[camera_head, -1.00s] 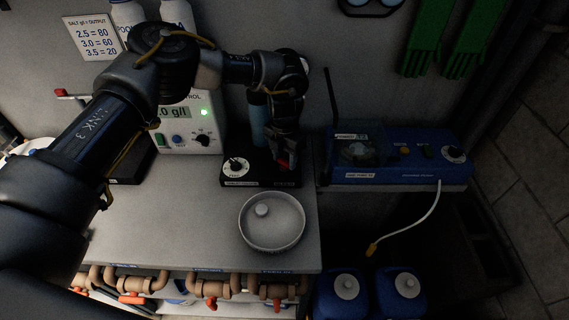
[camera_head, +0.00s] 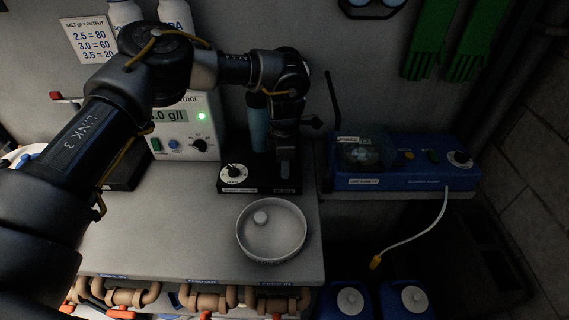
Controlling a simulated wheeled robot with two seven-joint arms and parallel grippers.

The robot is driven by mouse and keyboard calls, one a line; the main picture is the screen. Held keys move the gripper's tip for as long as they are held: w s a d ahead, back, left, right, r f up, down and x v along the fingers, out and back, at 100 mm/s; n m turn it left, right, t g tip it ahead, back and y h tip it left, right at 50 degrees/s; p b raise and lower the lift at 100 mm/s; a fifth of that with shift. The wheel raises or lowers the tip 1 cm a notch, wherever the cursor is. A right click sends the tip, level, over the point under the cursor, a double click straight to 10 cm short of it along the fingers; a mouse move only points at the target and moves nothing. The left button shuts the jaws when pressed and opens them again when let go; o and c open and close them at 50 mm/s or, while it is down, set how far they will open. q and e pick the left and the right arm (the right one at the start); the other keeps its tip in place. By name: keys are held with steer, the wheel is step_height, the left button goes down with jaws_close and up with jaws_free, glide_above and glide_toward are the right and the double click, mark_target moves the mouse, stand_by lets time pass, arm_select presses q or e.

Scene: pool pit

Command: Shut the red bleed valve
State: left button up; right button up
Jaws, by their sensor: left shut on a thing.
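My left gripper (camera_head: 286,150) comes down over the black unit (camera_head: 258,184) with a white dial, beside an upright light-blue cylinder (camera_head: 258,128). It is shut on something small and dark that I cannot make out. A red-handled fitting (camera_head: 56,96) is on the wall at far left. Orange-red handles (camera_head: 205,315) sit on the tan pipes below the counter's front edge. I cannot tell which red part is the bleed valve, or whether it is hidden by the gripper. My right gripper is not in view.
A shallow round dish (camera_head: 271,250) stands on the grey counter (camera_head: 170,230). A white control box (camera_head: 190,125) with a green light is behind my arm. A blue pump unit (camera_head: 400,165) with a white hose stands right, above blue canisters (camera_head: 350,300).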

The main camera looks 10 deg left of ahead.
arm_select(q)
steer(key=shift+r+m, duration=0.1)
steer(key=shift+m, duration=0.5)
steer(key=o, duration=1)
steer(key=shift+d, duration=0.1)
step_height(320, 180, up, 11)
steer(key=shift+f+b, duration=0.1)
steer(key=shift+b, duration=1)
